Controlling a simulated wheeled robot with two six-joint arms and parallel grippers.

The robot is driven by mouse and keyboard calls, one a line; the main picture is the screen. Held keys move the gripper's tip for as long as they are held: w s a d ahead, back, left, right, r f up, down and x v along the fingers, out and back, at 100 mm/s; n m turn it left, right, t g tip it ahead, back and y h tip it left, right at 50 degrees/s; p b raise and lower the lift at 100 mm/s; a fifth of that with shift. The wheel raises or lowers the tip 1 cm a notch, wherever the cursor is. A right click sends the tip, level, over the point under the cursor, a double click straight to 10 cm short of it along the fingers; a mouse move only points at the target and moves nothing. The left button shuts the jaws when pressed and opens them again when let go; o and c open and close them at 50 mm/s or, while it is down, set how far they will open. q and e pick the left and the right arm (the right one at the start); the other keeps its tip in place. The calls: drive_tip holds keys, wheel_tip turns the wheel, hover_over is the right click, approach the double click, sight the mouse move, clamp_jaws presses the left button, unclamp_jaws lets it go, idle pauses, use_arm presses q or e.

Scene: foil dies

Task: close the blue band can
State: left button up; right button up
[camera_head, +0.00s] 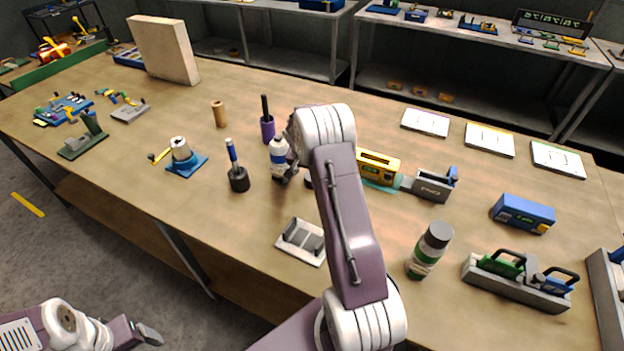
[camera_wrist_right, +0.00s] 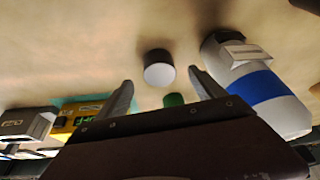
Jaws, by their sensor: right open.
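The blue band can (camera_head: 279,158) stands on the bench just left of my right arm. It is a white can with a blue band, and it shows large at the right of the wrist view (camera_wrist_right: 268,88), with a pale squared piece at its top end. A small round cap (camera_wrist_right: 159,70), pale-topped and dark-sided, lies on the bench ahead of my right gripper (camera_wrist_right: 160,84). That gripper is open, its fingertips apart on either side of the cap in the picture, with the can beside the right finger. My left gripper (camera_head: 149,335) is at the bottom left, off the bench; its jaw gap is unclear.
A yellow box (camera_head: 378,164) and a grey holder (camera_head: 432,187) stand right of my right arm. A green-banded bottle (camera_head: 428,252) stands nearer. A dark pot with a blue-handled tool (camera_head: 238,180) and a purple holder (camera_head: 267,130) stand near the can. A small green thing (camera_wrist_right: 174,99) is partly hidden.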

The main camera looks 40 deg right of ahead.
drive_tip(key=p+x, duration=0.1)
drive_tip(key=x, duration=0.4)
drive_tip(key=shift+d, duration=0.1)
drive_tip(key=shift+s+r, duration=0.1)
drive_tip(key=c, duration=1.4)
